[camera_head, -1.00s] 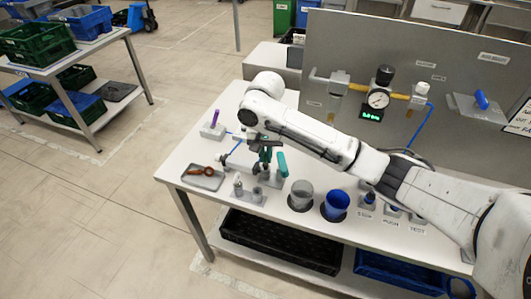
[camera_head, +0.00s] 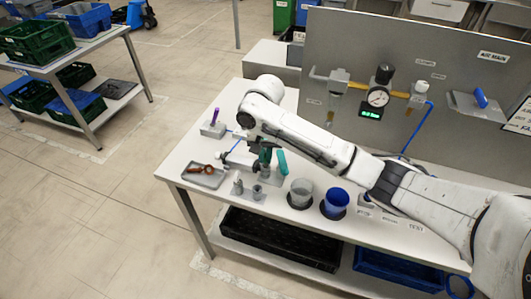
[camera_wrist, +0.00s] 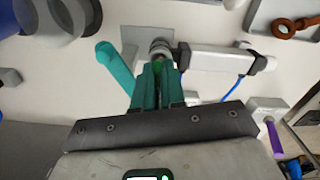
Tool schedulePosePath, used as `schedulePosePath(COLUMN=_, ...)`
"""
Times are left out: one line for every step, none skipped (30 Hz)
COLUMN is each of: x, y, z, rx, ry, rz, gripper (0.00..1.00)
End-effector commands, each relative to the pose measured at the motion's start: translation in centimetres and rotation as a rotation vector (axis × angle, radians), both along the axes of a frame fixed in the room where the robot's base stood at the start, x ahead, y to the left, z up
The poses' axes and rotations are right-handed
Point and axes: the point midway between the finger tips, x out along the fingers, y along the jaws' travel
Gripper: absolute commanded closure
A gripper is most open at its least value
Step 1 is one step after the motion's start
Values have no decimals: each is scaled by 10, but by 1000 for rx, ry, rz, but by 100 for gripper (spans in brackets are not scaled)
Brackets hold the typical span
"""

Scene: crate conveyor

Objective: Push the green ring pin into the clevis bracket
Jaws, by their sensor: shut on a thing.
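In the wrist view my gripper (camera_wrist: 158,74) has its teal fingers closed on the green ring pin (camera_wrist: 157,65). Only a small bright green part of the pin shows between the fingertips. The grey clevis bracket (camera_wrist: 160,46) is right at the fingertips, at the end of a white cylinder (camera_wrist: 205,58). I cannot tell how deep the pin sits in the bracket. In the head view my gripper (camera_head: 264,160) is low over the white table, and the pin is hidden there.
A teal handle (camera_wrist: 114,66) stands close beside the fingers. The head view shows a tray (camera_head: 204,176) with a brown-orange part, a grey cup (camera_head: 301,190), a blue cup (camera_head: 336,200) and a purple-handled item (camera_head: 215,118). An upright panel (camera_head: 450,60) carries a gauge.

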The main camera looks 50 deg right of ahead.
Motion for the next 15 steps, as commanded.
schedulePosePath(x=0, y=0, z=-1, rx=1, ry=1, rz=-1, gripper=100)
schedulePosePath(x=0, y=0, z=-1, rx=1, ry=1, rz=-1, gripper=100)
schedulePosePath(x=0, y=0, z=-1, rx=0, ry=0, rz=-1, gripper=100)
schedulePosePath(x=0, y=0, z=-1, rx=0, ry=0, rz=0, gripper=100)
schedulePosePath(x=0, y=0, z=-1, rx=0, ry=0, rz=0, gripper=100)
schedulePosePath(x=0, y=0, z=-1, rx=0, ry=0, rz=0, gripper=100)
schedulePosePath(x=0, y=0, z=-1, rx=0, ry=0, rz=0, gripper=87)
schedulePosePath(x=0, y=0, z=-1, rx=0, ry=0, rz=0, gripper=84)
schedulePosePath(x=0, y=0, z=-1, rx=0, ry=0, rz=0, gripper=80)
schedulePosePath(x=0, y=0, z=-1, rx=0, ry=0, rz=0, gripper=78)
schedulePosePath(x=0, y=0, z=-1, rx=0, ry=0, rz=0, gripper=75)
schedulePosePath(x=0, y=0, z=-1, rx=0, ry=0, rz=0, gripper=71)
schedulePosePath(x=0, y=0, z=-1, rx=0, ry=0, rz=0, gripper=68)
schedulePosePath(x=0, y=0, z=-1, rx=0, ry=0, rz=0, gripper=65)
schedulePosePath(x=0, y=0, z=-1, rx=0, ry=0, rz=0, gripper=61)
